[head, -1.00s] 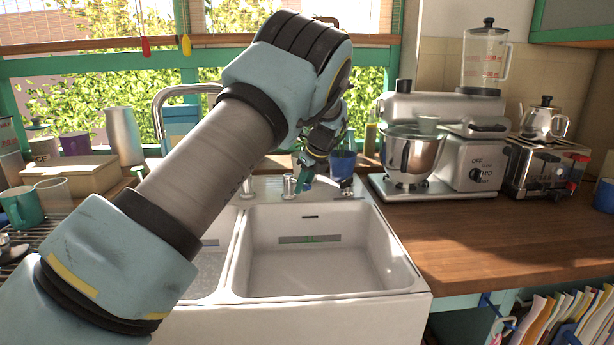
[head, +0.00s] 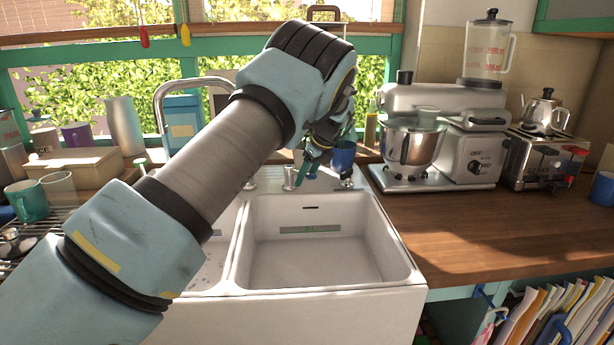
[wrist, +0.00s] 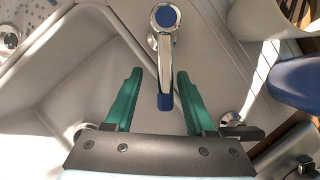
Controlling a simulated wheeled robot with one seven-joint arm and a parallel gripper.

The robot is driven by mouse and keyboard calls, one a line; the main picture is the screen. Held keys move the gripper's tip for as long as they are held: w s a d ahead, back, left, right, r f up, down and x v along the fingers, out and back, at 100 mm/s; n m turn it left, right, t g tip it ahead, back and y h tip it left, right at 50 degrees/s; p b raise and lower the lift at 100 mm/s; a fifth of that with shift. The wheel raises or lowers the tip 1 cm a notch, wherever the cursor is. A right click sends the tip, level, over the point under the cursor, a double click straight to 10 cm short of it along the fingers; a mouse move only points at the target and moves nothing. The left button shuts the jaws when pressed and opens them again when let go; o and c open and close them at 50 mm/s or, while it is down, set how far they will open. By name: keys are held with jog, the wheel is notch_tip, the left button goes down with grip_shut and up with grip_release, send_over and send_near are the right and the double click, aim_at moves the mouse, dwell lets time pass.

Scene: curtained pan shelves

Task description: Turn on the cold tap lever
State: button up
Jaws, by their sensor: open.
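The cold tap lever (wrist: 166,60) is chrome with a blue round cap and a blue tip, and shows in the wrist view at top centre. My gripper (wrist: 159,75) is open, its two green fingers on either side of the lever with visible gaps, not clamped on it. In the head view my gripper (head: 312,168) is at the back edge of the white sink (head: 330,290), by a small chrome fitting (head: 290,178). My arm hides part of the sink's left side and the back counter there.
A blue cup (head: 343,157) stands just right of my gripper. A tall curved spout (head: 165,95) rises at the left. A stand mixer (head: 440,130) and toaster (head: 535,165) stand at the right. The wooden counter (head: 490,230) in front of them is clear.

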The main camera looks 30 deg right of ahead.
jog(key=shift+p+v, duration=0.65)
jog(key=shift+v, duration=0.35)
jog(key=p+v, duration=0.3)
jog(key=v, duration=0.1)
jog(key=shift+w+r, duration=0.1)
jog(key=shift+v, duration=0.85)
